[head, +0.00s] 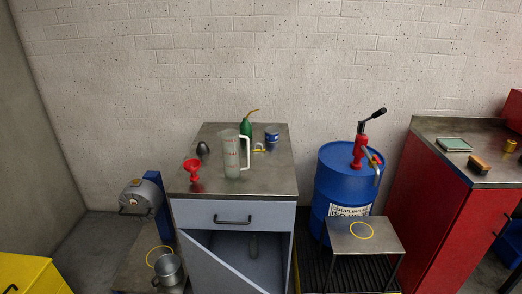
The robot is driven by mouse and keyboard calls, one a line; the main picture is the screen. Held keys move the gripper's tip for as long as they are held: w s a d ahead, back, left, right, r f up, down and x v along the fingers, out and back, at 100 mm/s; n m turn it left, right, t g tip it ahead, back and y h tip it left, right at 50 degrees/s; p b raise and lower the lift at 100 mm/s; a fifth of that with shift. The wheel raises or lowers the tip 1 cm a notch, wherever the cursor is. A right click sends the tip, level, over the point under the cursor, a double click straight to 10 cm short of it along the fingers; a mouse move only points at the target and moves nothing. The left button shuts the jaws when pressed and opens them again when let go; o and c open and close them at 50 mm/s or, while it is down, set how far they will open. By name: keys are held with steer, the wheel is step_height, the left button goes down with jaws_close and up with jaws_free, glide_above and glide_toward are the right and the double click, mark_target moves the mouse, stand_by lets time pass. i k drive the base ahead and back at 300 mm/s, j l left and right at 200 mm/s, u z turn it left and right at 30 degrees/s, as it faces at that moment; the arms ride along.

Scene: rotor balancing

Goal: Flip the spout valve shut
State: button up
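A red hand pump (360,152) with a black-ended handle stands on top of the blue drum (333,190). Its spout (376,172) hangs over the drum's right side, above a small metal stand (385,236). A small yellowish part shows near the top of the spout, where the valve seems to be. It is too small to tell whether the valve is open or shut. My gripper is not in view.
A yellow ring (361,230) marks the stand's top. Left of the drum, a grey cabinet (280,185) holds a clear measuring jug (232,158), a red funnel (193,171) and a green oil can (246,129). A red workbench (425,205) stands close on the right.

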mark_target(374, 157)
steer(key=i+l, duration=0.4)
steer(key=i, duration=0.15)
steer(key=i+l, duration=0.35)
steer(key=i, duration=0.2)
steer(key=l+z, duration=0.05)
